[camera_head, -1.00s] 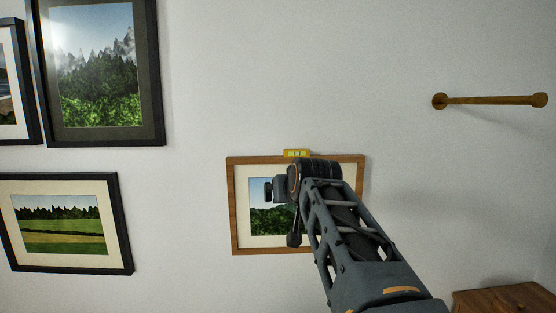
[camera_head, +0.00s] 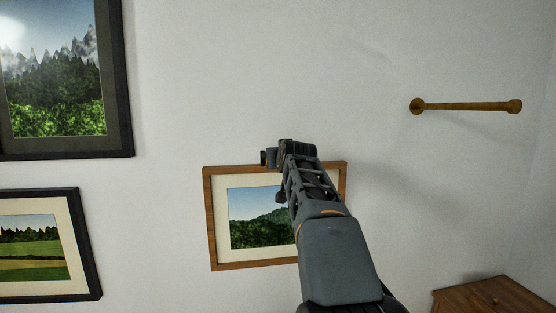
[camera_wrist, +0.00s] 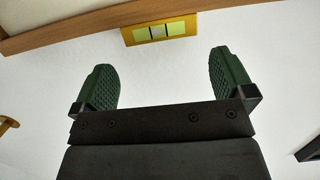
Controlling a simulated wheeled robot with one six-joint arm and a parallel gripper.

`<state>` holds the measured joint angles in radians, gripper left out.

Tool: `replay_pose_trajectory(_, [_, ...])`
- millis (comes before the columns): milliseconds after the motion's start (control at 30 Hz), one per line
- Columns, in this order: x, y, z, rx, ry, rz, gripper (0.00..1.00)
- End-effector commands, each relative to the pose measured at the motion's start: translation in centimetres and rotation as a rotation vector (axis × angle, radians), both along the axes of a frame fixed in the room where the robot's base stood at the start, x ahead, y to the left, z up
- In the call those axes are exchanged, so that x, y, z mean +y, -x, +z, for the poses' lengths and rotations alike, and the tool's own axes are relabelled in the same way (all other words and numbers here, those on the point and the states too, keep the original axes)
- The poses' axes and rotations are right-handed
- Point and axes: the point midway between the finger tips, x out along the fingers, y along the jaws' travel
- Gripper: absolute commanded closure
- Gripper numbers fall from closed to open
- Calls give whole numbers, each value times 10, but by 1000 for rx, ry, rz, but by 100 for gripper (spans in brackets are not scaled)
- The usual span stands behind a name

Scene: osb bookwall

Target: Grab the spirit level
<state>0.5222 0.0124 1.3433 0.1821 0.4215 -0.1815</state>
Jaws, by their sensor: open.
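The spirit level (camera_wrist: 160,33) is a small yellow block with a green vial window. In the wrist view it rests against the wooden edge of a picture frame (camera_wrist: 75,25), beyond my fingertips and roughly centred between them. My gripper (camera_wrist: 163,75) is open, its two green textured fingers spread wide with nothing between them. In the head view my arm covers the top edge of the brown-framed landscape picture (camera_head: 208,220), and the spirit level is hidden behind my wrist there. The gripper's fingers cannot be made out in the head view.
Black-framed pictures hang at the upper left (camera_head: 125,80) and lower left (camera_head: 90,245). A wooden rail (camera_head: 465,106) sticks out on the right wall area. A wooden cabinet (camera_head: 495,297) stands at the lower right. The white wall above the brown frame is clear.

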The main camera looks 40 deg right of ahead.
Motion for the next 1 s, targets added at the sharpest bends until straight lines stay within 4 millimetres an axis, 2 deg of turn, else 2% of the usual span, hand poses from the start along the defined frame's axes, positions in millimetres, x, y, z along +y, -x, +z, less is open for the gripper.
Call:
replay_pose_trajectory(400, [-20, -41, -9, 2, 0, -4, 0])
replay_pose_trajectory(733, [-22, -45, -12, 0, 0, -4, 0])
replay_pose_trajectory(1000, [-22, -45, -12, 0, 0, -4, 26])
